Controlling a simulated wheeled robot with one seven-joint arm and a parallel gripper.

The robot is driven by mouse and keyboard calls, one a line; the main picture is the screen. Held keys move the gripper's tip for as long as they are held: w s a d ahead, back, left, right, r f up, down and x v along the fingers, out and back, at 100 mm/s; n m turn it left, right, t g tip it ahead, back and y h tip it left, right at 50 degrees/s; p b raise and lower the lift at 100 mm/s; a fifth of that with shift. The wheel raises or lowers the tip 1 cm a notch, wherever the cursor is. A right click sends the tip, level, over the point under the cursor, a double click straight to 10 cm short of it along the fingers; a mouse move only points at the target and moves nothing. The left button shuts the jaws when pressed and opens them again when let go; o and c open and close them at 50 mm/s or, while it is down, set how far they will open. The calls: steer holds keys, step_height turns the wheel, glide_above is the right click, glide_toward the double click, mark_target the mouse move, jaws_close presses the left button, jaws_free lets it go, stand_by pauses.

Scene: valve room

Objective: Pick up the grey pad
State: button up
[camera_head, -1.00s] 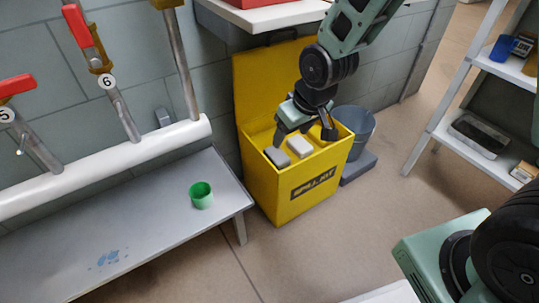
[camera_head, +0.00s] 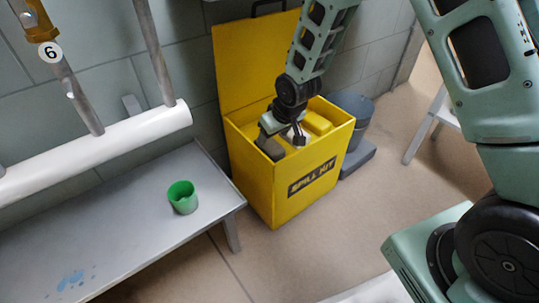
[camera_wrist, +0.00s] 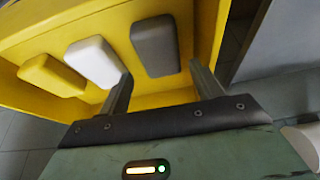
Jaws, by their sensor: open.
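The grey pad (camera_wrist: 155,45) lies in the open yellow spill kit box (camera_head: 262,190), at the end of a row of pads. In the head view, the grey pad (camera_head: 271,149) is at the box's left side. My gripper (camera_wrist: 163,82) is open and empty. In the wrist view the grey pad shows between its fingertips, a little beyond them; I cannot tell if they touch. In the head view, my gripper (camera_head: 281,138) reaches down into the box's opening and partly hides the pads.
Beside the grey pad lie a white pad (camera_wrist: 93,62) and a yellow pad (camera_wrist: 52,75). A grey bucket (camera_head: 354,112) stands right of the box. A grey bench (camera_head: 130,225) with a green cup (camera_head: 183,197) is at the left. The box lid (camera_head: 245,65) stands open behind.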

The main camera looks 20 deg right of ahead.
mark_target(270, 145)
steer(key=shift+b+x, duration=2.15)
steer(key=shift+x, duration=0.8)
steer(key=shift+f, duration=0.15)
steer(key=shift+c, duration=0.3)
steer(key=c, duration=0.7)
